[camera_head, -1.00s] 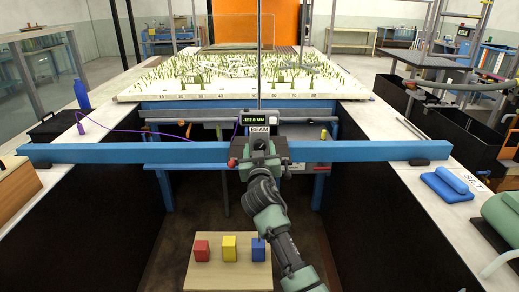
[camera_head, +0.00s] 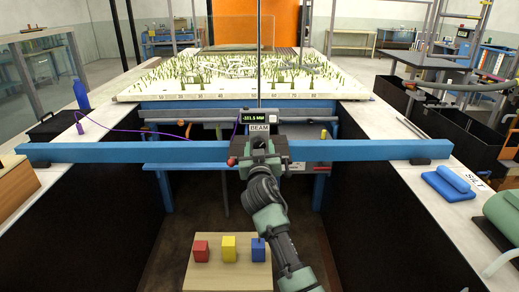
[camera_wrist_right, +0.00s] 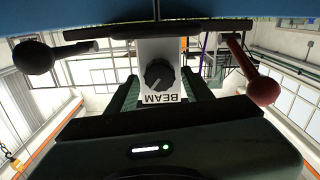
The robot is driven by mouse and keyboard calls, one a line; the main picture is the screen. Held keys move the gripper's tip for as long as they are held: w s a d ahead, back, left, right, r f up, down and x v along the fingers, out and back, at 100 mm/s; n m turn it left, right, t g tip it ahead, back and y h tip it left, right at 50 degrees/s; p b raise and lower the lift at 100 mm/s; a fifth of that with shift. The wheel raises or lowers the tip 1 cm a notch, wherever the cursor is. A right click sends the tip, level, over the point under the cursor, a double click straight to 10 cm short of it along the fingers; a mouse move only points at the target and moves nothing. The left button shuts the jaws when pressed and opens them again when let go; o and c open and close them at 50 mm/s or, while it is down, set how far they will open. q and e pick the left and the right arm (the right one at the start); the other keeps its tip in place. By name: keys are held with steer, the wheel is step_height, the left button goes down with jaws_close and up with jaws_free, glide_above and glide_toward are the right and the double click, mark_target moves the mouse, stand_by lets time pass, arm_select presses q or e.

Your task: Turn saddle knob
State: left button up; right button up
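The saddle with a white BEAM label (camera_head: 260,128) sits at the middle of the blue beam (camera_head: 130,151). A dark display (camera_head: 258,117) above the label reads about -301.5 MM. In the right wrist view, the round black knob (camera_wrist_right: 159,74) with a pale pointer mark sits on the white plate (camera_wrist_right: 158,50), whose lettering appears upside down. My right gripper (camera_head: 262,148) is at the saddle and hides the knob in the head view. In the wrist view its green fingers (camera_wrist_right: 162,92) stand apart on either side of the knob, with no clear contact. My left gripper is not in view.
A red ball handle (camera_wrist_right: 264,91) and a black ball handle (camera_wrist_right: 34,57) flank the knob. Red (camera_head: 201,250), yellow (camera_head: 229,248) and blue (camera_head: 258,249) blocks stand on a wooden board below. White ledges (camera_head: 445,210) run along both sides.

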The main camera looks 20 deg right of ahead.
stand_by(0.3)
steer(key=b+v, duration=0.1)
steer(key=v, duration=0.6)
steer(key=shift+s, duration=0.4)
steer(key=shift+a, duration=0.15)
stand_by(0.5)
steer(key=x, duration=0.8)
steer(key=shift+w+p, duration=0.3)
steer(key=shift+p, duration=0.1)
